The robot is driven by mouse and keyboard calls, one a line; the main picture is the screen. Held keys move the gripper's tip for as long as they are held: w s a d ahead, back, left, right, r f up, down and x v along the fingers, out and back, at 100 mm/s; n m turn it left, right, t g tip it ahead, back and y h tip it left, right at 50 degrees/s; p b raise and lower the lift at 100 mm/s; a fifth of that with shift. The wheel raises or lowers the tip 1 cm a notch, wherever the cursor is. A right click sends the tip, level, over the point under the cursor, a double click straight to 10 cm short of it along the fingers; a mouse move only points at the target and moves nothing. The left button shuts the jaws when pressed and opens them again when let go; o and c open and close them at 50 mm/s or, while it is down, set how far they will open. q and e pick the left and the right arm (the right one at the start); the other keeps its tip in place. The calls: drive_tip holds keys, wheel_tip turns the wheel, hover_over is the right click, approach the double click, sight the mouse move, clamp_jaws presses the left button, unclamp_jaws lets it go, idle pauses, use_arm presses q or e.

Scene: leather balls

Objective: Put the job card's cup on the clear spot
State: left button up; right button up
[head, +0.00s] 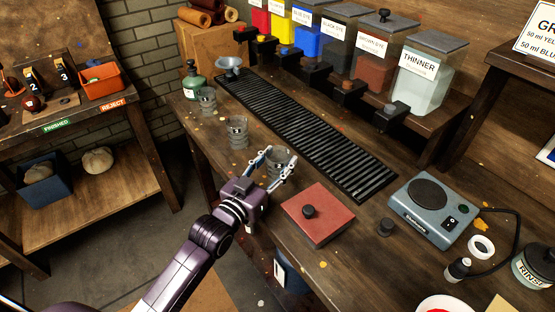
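Three clear ringed cups stand in a row along the front of the workbench: a far cup (207,101), a middle cup (237,132) and a near cup (279,162). My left gripper (280,157) is at the near cup, with one finger on each side of it. I cannot tell whether the fingers press on the cup. The job card (541,38) at the top right is cut off; it shows "GR", "50 ml YE" and "50 ml BLU". My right gripper is out of view.
A black slatted grate (310,135) runs behind the cups, below several dye tanks and a thinner tank (424,85). A red slab with a knob (318,215) lies right of my gripper. A grey hotplate device (433,207) stands further right. A side table (75,115) is at left.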

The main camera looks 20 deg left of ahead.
use_arm(q)
drive_tip(key=o, duration=0.3)
drive_tip(key=shift+r, duration=0.15)
drive_tip(key=b+v, duration=0.1)
drive_tip(key=v, duration=0.9)
drive_tip(key=shift+s, duration=0.3)
drive_tip(key=shift+s+a+r, duration=0.1)
drive_tip(key=shift+s+a, duration=0.1)
drive_tip(key=shift+s, duration=0.5)
